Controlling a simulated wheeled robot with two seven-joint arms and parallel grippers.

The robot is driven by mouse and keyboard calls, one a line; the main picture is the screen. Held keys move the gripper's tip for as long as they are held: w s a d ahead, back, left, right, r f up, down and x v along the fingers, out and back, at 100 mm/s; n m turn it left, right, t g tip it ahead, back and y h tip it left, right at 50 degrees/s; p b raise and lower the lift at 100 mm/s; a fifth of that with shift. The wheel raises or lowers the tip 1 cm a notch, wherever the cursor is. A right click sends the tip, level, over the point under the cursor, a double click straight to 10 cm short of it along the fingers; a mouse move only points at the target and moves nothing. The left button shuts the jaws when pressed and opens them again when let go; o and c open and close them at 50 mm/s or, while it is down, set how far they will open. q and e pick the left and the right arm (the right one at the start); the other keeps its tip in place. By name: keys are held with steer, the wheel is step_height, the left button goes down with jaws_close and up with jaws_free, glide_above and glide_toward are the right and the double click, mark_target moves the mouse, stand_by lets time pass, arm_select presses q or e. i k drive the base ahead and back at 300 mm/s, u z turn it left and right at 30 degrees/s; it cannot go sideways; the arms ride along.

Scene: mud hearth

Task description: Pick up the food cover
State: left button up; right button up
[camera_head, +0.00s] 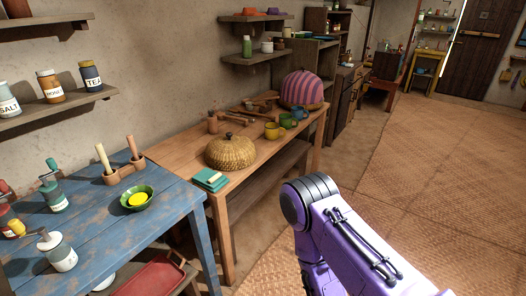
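A woven straw dome with a dark knob on top (230,152), which looks like a food cover, sits on the wooden table (190,150). A larger pink and grey striped dome (302,88) stands farther back on the same table; I cannot tell for certain which dome is the food cover. What lies under either dome is hidden. A purple arm link of mine comes in from the lower right, in front of the table and apart from both domes. Neither of my grippers shows.
Green folded cloths (210,179) lie in front of the woven dome. A yellow mug (272,131) and other mugs stand to its right. A blue table (95,225) with a green bowl (137,199) adjoins at left. The matted floor (430,150) at right is open.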

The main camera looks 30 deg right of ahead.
mark_target(229, 152)
steer(key=u, duration=0.55)
steer(key=k, duration=0.2)
steer(key=z, duration=2.15)
steer(key=i, duration=1.6)
steer(key=u, duration=0.5)
